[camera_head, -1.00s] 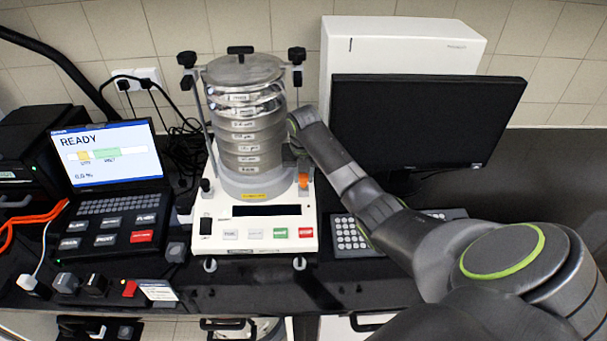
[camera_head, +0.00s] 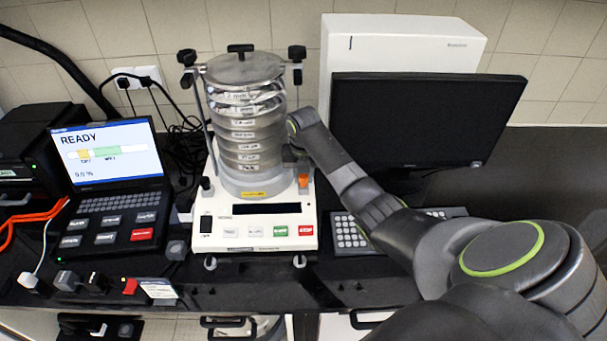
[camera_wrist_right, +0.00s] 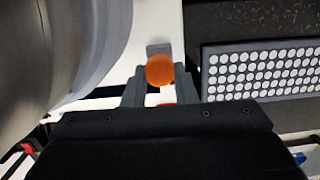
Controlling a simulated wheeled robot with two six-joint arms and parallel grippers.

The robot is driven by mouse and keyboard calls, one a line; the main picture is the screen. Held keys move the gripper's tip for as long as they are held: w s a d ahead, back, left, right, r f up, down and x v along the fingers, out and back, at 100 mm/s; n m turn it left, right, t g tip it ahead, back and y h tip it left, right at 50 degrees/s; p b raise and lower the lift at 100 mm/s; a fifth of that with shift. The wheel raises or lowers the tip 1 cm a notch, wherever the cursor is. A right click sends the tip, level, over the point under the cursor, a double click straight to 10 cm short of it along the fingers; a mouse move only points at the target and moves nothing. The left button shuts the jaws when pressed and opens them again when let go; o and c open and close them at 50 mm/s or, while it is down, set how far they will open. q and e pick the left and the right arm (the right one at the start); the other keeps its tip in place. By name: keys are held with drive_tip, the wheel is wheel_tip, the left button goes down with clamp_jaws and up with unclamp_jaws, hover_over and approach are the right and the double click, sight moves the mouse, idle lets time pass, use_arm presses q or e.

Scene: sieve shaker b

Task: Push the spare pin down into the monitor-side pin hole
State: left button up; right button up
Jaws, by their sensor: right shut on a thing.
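The spare pin has an orange head (camera_head: 303,180) and stands at the right side of the sieve shaker (camera_head: 256,210), on the side towards the monitor. My right gripper (camera_head: 299,168) is shut on it from above the base's right edge. In the right wrist view the round orange head (camera_wrist_right: 160,70) sits between the two grey fingertips (camera_wrist_right: 160,84). The pin's shaft and the monitor-side pin hole are hidden, so I cannot tell how deep the pin sits. My left gripper is not in view.
The sieve stack (camera_head: 246,130) rises close to the left of my right gripper. A monitor (camera_head: 425,120) and a keyboard (camera_head: 352,238) stand to the right. A laptop (camera_head: 108,165) is at the left. Dark bench shows between shaker and keyboard.

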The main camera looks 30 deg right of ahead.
drive_tip(key=shift+f, duration=0.1)
idle(0.3)
drive_tip(key=o, duration=0.9)
drive_tip(key=shift+r, duration=4.5)
drive_tip(key=shift+s+f, duration=0.1)
